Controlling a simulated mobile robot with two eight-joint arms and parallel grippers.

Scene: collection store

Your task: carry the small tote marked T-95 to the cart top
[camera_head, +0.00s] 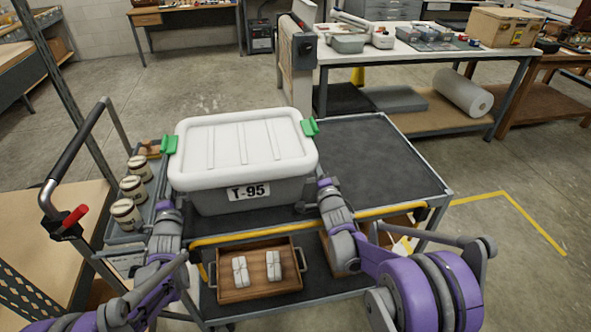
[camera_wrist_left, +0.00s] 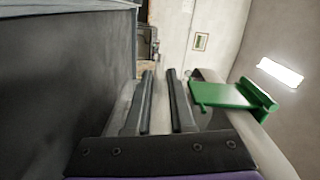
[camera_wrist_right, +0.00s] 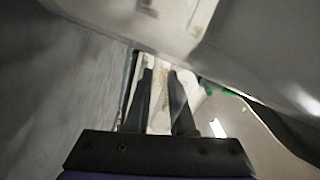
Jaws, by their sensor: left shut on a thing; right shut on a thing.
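The tote marked T-95 (camera_head: 245,160) is grey with a white lid and green latches. It shows over the left part of the dark cart top (camera_head: 375,155); whether it rests there or hangs just above, I cannot tell. My left gripper (camera_head: 168,207) is at its left front side, and my right gripper (camera_head: 326,185) is at its right front side. Both are shut on the tote, though the contact is hard to see. The left fingers (camera_wrist_left: 158,85) show near a green latch (camera_wrist_left: 235,95). The right fingers (camera_wrist_right: 160,90) show below a pale grey surface.
A grey tray (camera_head: 112,234) with several jars (camera_head: 133,188) is close left of the tote. A wooden tray (camera_head: 240,291) with two white bundles lies below the yellow bar (camera_head: 275,228). The cart top's right half is bare. A workbench (camera_head: 430,55) stands behind.

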